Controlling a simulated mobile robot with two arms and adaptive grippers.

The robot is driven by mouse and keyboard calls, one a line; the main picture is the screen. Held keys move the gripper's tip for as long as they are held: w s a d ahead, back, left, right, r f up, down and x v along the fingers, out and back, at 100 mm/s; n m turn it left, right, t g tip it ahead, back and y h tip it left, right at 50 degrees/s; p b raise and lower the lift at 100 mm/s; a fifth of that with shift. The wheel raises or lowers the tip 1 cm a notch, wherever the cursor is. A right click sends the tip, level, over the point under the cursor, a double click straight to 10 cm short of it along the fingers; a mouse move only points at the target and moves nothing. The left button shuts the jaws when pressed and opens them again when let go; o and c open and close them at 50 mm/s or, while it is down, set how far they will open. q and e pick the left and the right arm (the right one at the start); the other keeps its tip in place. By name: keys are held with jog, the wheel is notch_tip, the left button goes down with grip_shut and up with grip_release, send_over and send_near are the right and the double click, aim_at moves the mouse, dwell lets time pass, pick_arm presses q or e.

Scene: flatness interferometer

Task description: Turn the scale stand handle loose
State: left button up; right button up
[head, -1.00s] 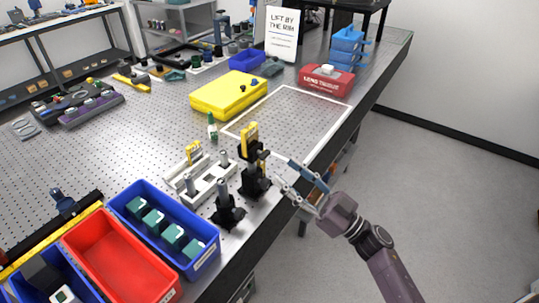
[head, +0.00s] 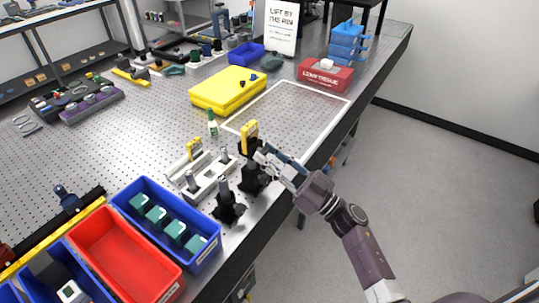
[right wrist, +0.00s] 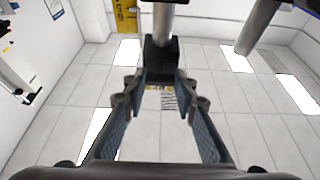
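The scale stand (head: 252,180) is a black post stand near the front edge of the table, with a yellow scale (head: 250,137) upright at its top. My right gripper (head: 262,156) is at the stand's upper part, just below the scale. In the right wrist view, a black block (right wrist: 161,62) on a metal post (right wrist: 163,20) sits between the fingertips (right wrist: 162,82). I see no clear gap at its sides, but cannot tell whether the fingers press on it. The handle itself is not clearly distinguishable. My left gripper is not in view.
A second black post stand (head: 228,207) stands close in front. A pale holder (head: 207,180) is to the left. A blue bin (head: 205,256) with several teal blocks and a red bin (head: 105,240) are at the front left. Floor lies beyond the table edge.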

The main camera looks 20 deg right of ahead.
jog(key=c, duration=0.4)
jog(key=shift+c, duration=0.2)
jog(key=shift+w+d+r+n+g+y+b, duration=0.1)
jog(key=shift+n+g+y+b, duration=0.25)
jog(key=shift+n+g+b, duration=2.2)
jog(key=shift+d+n+g+y+b, duration=0.1)
jog(key=shift+n+g+y+b, duration=0.15)
jog(key=shift+n, duration=4.55)
jog(key=shift+w+r+n+g+y+b, duration=0.1)
jog(key=shift+n+g+y+b, duration=0.3)
jog(key=shift+n+g+b, duration=2.1)
jog(key=shift+n+t+p, duration=1.1)
jog(key=shift+n+p, duration=0.05)
jog(key=shift+n, duration=0.1)
jog(key=o, duration=1.2)
jog(key=shift+c, duration=0.2)
